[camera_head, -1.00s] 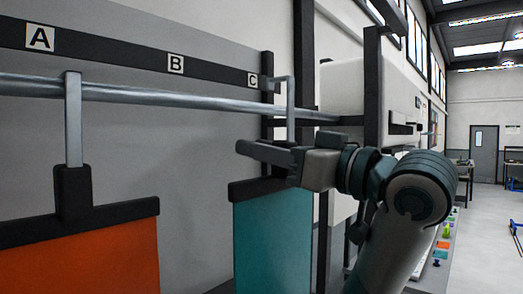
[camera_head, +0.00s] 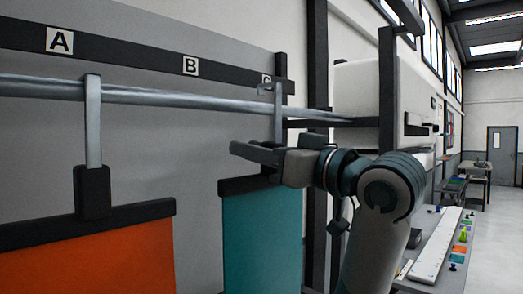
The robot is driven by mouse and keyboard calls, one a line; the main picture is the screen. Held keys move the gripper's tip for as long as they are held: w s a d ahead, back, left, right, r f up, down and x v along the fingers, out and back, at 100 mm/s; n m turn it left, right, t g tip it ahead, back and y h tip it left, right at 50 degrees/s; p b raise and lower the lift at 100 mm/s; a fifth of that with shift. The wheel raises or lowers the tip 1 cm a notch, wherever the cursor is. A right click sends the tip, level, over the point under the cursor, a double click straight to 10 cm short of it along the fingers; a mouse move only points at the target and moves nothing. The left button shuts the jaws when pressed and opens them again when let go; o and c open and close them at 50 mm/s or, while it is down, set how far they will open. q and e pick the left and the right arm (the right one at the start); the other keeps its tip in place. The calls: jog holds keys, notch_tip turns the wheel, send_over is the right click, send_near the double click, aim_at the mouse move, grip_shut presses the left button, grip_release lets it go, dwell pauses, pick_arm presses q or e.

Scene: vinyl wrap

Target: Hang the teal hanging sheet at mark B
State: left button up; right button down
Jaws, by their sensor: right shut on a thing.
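The teal hanging sheet (camera_head: 262,240) hangs upright below a dark top bar. My right gripper (camera_head: 243,151) is shut on the sheet's hanger just above that bar. The hanger's grey stem (camera_head: 279,122) rises above the gripper to a hook (camera_head: 270,88) that overlaps the rail (camera_head: 190,102) in the picture. I cannot tell whether the hook touches the rail. The hook partly covers label C (camera_head: 265,78). Mark B (camera_head: 191,66) is on the dark strip, left of the hook. My left gripper is not in view.
An orange sheet (camera_head: 100,262) hangs from the rail below mark A (camera_head: 60,41) at the left. The rail between the two hangers is bare. A dark post (camera_head: 317,170) stands behind my right arm. A bench (camera_head: 452,255) with small items is at the right.

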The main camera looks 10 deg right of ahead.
jog(key=shift+w+a+f+b, duration=0.15)
jog(key=shift+w+a+f, duration=0.15)
jog(key=shift+w, duration=0.2)
jog(key=shift+w+a+f+b, duration=0.2)
jog(key=shift+w+a, duration=0.15)
jog(key=shift+w, duration=0.15)
jog(key=shift+w+a+f+b, duration=0.15)
jog(key=shift+w+a+f, duration=0.15)
jog(key=shift+w, duration=0.2)
jog(key=shift+a, duration=0.1)
jog(key=c, duration=1.3)
grip_release()
jog(key=shift+c, duration=0.2)
